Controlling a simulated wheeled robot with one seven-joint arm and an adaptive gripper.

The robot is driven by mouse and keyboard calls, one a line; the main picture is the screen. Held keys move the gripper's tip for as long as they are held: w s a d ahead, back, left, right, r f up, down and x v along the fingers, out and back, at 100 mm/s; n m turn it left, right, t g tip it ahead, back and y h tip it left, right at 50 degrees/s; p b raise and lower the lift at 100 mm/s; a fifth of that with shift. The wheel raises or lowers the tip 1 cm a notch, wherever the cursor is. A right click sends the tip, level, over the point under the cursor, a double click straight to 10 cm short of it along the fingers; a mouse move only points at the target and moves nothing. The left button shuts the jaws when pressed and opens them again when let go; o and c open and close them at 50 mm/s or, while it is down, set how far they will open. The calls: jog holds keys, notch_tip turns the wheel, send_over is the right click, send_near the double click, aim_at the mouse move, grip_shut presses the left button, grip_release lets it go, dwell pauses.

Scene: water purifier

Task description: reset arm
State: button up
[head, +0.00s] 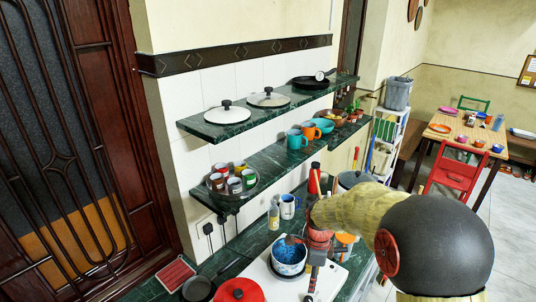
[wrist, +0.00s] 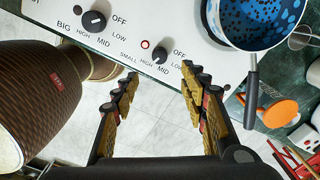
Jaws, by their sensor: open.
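My gripper (wrist: 160,72) is open in the wrist view, with its two fingers apart and nothing between them. It hangs in front of the white stove panel (wrist: 135,14), over the pale tiled floor. In the head view my arm reaches in from the right, and the gripper end (head: 315,262) is beside the blue speckled pot (head: 288,268) on the stove. The pot also shows at the upper right of the wrist view (wrist: 262,22), its dark handle pointing down. Whether the gripper touches anything is not clear in the head view.
Two stove knobs (wrist: 93,20), (wrist: 160,54) stick out near the fingertips. An orange-lidded item (wrist: 280,111) lies on the counter at right. A red pot (head: 238,291) stands left of the stove. Green shelves (head: 255,110) hold lids and cups above the counter.

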jog(key=s+r+n+t+b, duration=0.2)
jog(key=s+r+n+b, duration=0.1)
jog(key=s+r+n, duration=0.5)
jog(key=s+r+n+t+b, duration=0.3)
jog(key=s+r+n, duration=0.6)
jog(key=s, duration=0.7)
jog(key=n, duration=0.3)
jog(key=shift+s+n+t, duration=0.3)
jog(key=shift+n, duration=0.1)
